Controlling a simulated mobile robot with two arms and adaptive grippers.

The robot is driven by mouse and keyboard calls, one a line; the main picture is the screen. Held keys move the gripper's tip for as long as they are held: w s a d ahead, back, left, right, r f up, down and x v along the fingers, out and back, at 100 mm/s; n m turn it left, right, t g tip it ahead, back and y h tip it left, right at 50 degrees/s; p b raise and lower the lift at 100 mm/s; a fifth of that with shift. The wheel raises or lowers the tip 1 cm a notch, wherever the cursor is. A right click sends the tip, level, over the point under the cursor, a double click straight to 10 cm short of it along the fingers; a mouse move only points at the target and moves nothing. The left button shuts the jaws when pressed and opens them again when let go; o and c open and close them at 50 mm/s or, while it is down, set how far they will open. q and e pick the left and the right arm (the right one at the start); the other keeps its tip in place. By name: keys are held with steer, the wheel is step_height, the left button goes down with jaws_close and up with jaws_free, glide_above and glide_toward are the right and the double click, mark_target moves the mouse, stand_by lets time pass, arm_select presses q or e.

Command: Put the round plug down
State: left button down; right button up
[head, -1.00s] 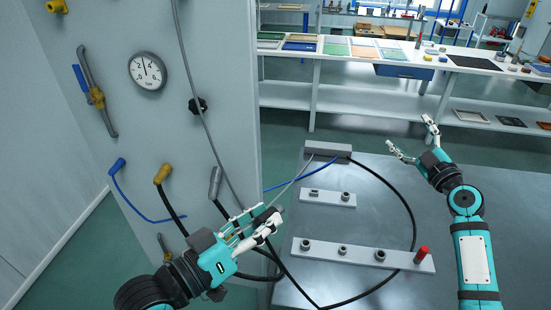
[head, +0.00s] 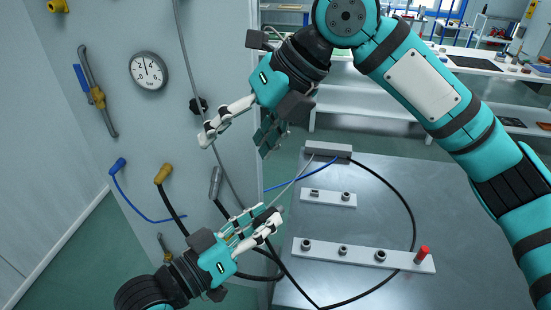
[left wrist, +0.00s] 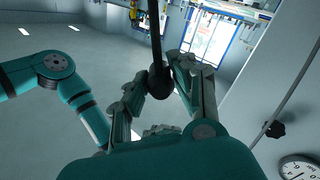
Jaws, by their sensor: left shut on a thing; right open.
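The round plug (left wrist: 158,84) is a dark, rounded piece with a black cable running up from it in the left wrist view. My left gripper (left wrist: 160,80) is shut on it. In the head view, my left gripper (head: 268,220) is at the lower middle, in front of the panel's edge and left of the bench, and its fingers largely hide the plug. My right gripper (head: 235,146) is open and empty, higher up in front of the panel, beside the black knob (head: 198,105).
The grey bench (head: 440,215) carries a short socket strip (head: 327,199), a long strip (head: 325,251) with a red peg (head: 422,254), and a grey cable box (head: 328,149). The panel (head: 120,35) holds a gauge (head: 148,70), blue plug (head: 118,165) and yellow plug (head: 163,174).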

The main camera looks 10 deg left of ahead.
mark_target(269, 212)
arm_select(q)
steer(key=shift+d, duration=0.1)
arm_select(e)
steer(key=s+d+f+n+t+h, duration=0.1)
steer(key=s+d+f+n+h, duration=0.15)
steer(key=d+h, duration=0.35)
steer(key=f, duration=0.3)
steer(key=a+f, duration=0.1)
steer(key=f, duration=0.7)
steer(key=shift+w+a, duration=0.25)
steer(key=shift+a, duration=0.1)
steer(key=c, duration=1.1)
arm_select(q)
steer(key=c, duration=1.6)
jaws_free()
arm_select(e)
steer(key=shift+c, duration=0.8)
arm_select(q)
steer(key=o, duration=0.6)
